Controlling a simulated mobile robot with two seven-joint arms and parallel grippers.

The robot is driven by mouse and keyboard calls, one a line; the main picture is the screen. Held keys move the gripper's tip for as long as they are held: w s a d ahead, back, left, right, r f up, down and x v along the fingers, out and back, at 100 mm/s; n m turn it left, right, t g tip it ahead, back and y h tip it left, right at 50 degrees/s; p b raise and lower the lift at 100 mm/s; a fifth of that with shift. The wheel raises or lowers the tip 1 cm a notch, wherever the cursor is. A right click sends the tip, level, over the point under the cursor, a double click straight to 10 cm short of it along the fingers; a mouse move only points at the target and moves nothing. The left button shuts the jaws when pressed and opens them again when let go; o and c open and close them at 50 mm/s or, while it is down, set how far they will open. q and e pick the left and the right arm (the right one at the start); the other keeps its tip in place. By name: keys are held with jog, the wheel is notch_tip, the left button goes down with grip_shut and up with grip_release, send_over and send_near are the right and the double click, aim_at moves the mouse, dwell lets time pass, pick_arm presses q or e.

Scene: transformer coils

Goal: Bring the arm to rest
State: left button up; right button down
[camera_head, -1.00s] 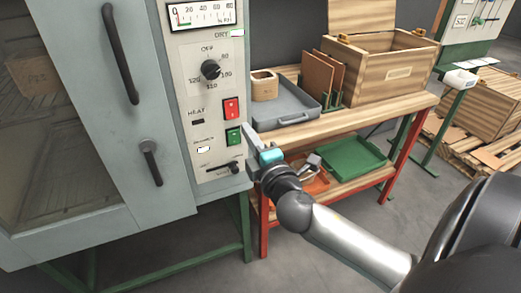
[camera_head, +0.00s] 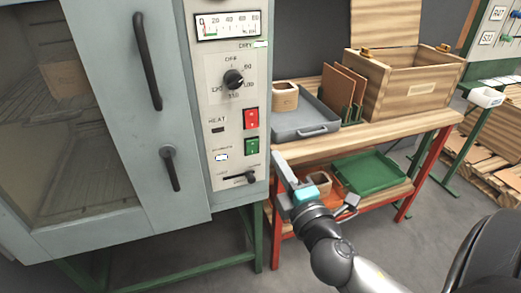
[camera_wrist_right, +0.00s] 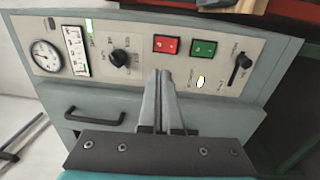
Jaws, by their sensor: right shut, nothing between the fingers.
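My right gripper (camera_head: 285,178) is in front of the right side of the oven's control panel, apart from other things as far as I can tell. In the right wrist view its two grey fingers (camera_wrist_right: 160,85) are together with nothing between them. They point toward the control panel (camera_wrist_right: 140,50), which has a black dial (camera_wrist_right: 121,59), a red switch (camera_wrist_right: 167,44), a green switch (camera_wrist_right: 203,48) and a black slider (camera_wrist_right: 240,67). My right arm (camera_head: 345,268) comes in from the lower right. My left gripper is in neither view.
The grey oven (camera_head: 185,120) stands at the left with its door shut. The wooden bench (camera_head: 400,126) beside it bears a grey tray (camera_head: 295,128) and a wooden crate (camera_head: 405,85). A green tray (camera_head: 370,172) is on its lower shelf. Grey floor is open in front.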

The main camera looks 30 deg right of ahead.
jog(key=s+d+f+m+g+y, duration=0.1)
jog(key=f+m+g, duration=0.15)
jog(key=f, duration=0.75)
jog(key=s+f+m+g, duration=0.1)
jog(key=f+g, duration=0.2)
jog(key=f, duration=0.8)
jog(key=s+d+f+m+g+y, duration=0.1)
jog(key=s+f+m+g, duration=0.1)
jog(key=f, duration=0.8)
jog(key=s+a+f+m+g+y, duration=0.1)
jog(key=s+a+f+m+g, duration=0.2)
jog(key=s+f, duration=0.9)
jog(key=s+a+f+m+g+y, duration=0.1)
jog(key=s+a+f+m+g, duration=0.3)
jog(key=s+f, duration=0.7)
jog(key=shift+s+f+g, duration=0.4)
jog(key=shift+s+g, duration=0.3)
jog(key=shift+g, duration=0.05)
